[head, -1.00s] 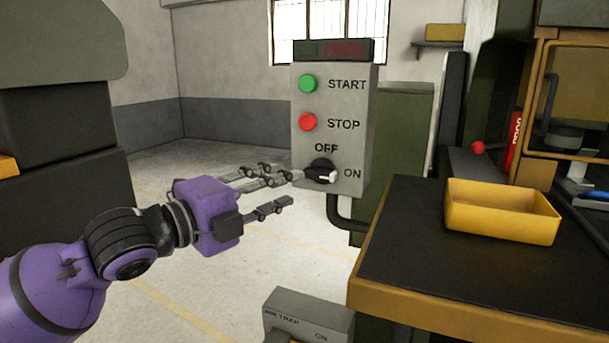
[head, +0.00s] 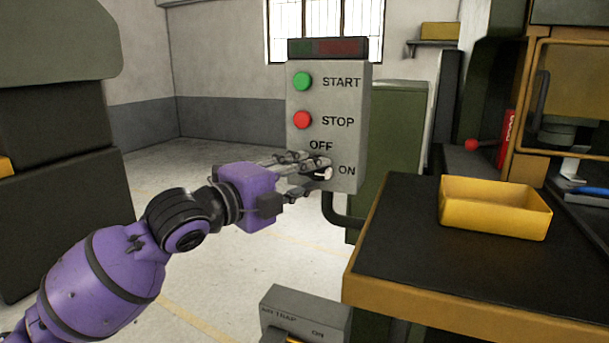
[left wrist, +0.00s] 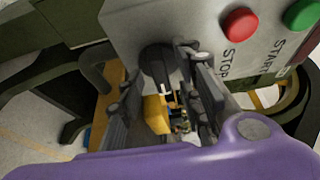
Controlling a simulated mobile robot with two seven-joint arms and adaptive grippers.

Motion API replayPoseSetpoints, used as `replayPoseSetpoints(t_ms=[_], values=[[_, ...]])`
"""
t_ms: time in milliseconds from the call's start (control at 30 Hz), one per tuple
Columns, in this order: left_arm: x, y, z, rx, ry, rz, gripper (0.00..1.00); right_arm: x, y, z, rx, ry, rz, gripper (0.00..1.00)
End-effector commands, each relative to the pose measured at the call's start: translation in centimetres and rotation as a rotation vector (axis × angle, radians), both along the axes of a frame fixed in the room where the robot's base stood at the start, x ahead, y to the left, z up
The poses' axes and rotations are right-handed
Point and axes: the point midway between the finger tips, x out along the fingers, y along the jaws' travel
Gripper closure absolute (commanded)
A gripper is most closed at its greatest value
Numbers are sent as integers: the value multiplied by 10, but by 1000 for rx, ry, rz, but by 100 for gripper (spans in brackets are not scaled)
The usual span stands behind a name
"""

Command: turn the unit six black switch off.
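The grey control box (head: 345,100) carries a black rotary switch (head: 322,174) below its red STOP button (head: 302,119). The switch's white mark faces right, towards ON; OFF is printed above it. My left gripper (head: 311,174) is at the switch, partly covering it, with its fingers open above and below the knob. In the left wrist view the black switch (left wrist: 158,64) shows between the spread fingers (left wrist: 155,95), nearer the right one. I cannot tell whether either finger touches it. My right gripper is not in view.
A green START button (head: 302,82) is above STOP. A dark-topped bench (head: 400,240) with a yellow tray (head: 495,222) stands to the right. A grey box marked AIR TRAP (head: 305,312) is low in front. Open floor lies behind my left arm.

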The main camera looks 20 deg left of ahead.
Motion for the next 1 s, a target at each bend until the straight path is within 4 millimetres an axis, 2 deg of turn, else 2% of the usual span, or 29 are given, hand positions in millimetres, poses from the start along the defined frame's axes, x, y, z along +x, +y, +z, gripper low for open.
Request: replayPoseSetpoints(t_ms=[33,267,667,1000], values=[[0,0,0,0,0,0,71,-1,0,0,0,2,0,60],[0,0,0,0,0,0,100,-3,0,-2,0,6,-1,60],[0,0,0,-44,2,-1,100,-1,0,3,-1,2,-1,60],[-1,0,0,-275,11,0,100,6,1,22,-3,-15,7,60]])
